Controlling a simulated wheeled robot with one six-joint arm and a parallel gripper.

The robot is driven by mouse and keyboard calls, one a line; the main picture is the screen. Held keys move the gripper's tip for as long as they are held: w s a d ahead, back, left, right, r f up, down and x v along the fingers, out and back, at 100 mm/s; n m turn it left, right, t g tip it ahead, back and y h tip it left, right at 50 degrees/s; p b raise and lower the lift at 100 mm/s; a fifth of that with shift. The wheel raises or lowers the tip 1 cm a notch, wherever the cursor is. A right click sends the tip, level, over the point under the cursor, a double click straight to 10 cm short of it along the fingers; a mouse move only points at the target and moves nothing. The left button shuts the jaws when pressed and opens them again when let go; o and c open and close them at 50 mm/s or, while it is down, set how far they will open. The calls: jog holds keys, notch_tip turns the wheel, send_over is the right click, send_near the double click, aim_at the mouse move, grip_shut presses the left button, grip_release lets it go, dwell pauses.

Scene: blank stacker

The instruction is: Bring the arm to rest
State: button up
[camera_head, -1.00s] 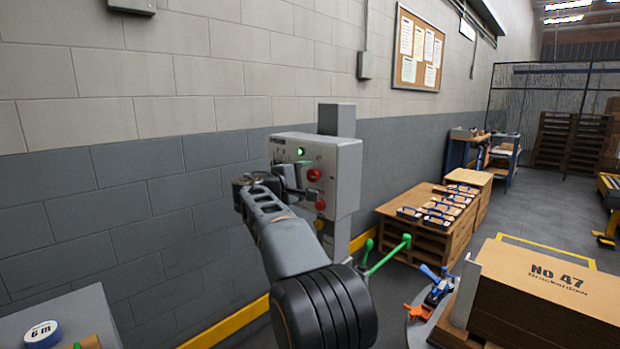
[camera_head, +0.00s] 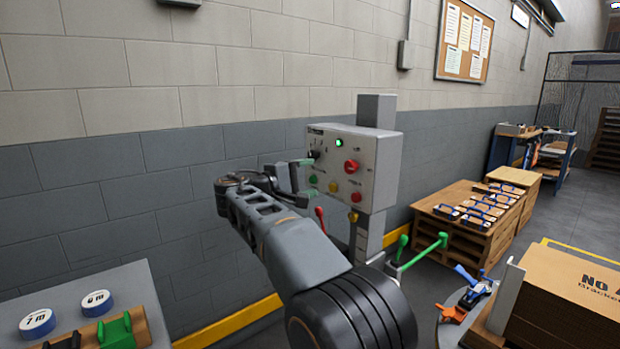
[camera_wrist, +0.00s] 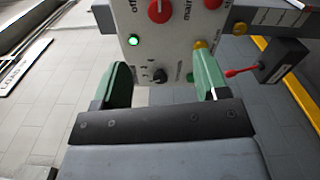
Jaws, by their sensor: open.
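My gripper (camera_head: 301,176) is in front of the grey control box (camera_head: 377,186) on its post. In the wrist view my gripper (camera_wrist: 165,85) has its two green fingers wide apart, with nothing held between them. Beyond and between the fingers the panel shows a lit green lamp (camera_wrist: 134,40), a black selector knob (camera_wrist: 159,76) and a red knob (camera_wrist: 160,10). A gap seems to lie between fingertips and panel, but contact cannot be told for certain. My arm reaches up from the bottom centre of the head view.
A grey table (camera_head: 90,293) with blue tape rolls stands at lower left. A wooden bench (camera_head: 455,236) with blue-edged parts, green-handled levers (camera_head: 420,252) and a cardboard stack (camera_head: 560,305) lie right. A red-tipped lever (camera_wrist: 242,71) juts beside the box. The wall stands behind.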

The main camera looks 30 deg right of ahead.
jog(key=shift+w, duration=0.1)
dwell(0.3)
notch_tip(320, 180, down, 10)
jog(key=a+n+y, duration=0.1)
jog(key=y, duration=0.3)
jog(key=s+a+f+y+p, duration=0.4)
jog(key=s+f+y+p, duration=0.1)
jog(key=s+f+y, duration=0.1)
jog(key=s+a+r+m+y+p, duration=0.2)
jog(key=s+a+y+p, duration=0.2)
jog(key=s+p, duration=0.2)
jog(key=s+a+r+m+y+p, duration=0.3)
jog(key=s+p, duration=0.4)
jog(key=s, duration=0.4)
jog(key=shift+a+r+y, duration=0.25)
jog(key=shift+a+y, duration=0.15)
jog(key=shift+a, duration=0.25)
jog(key=shift+c, duration=0.4)
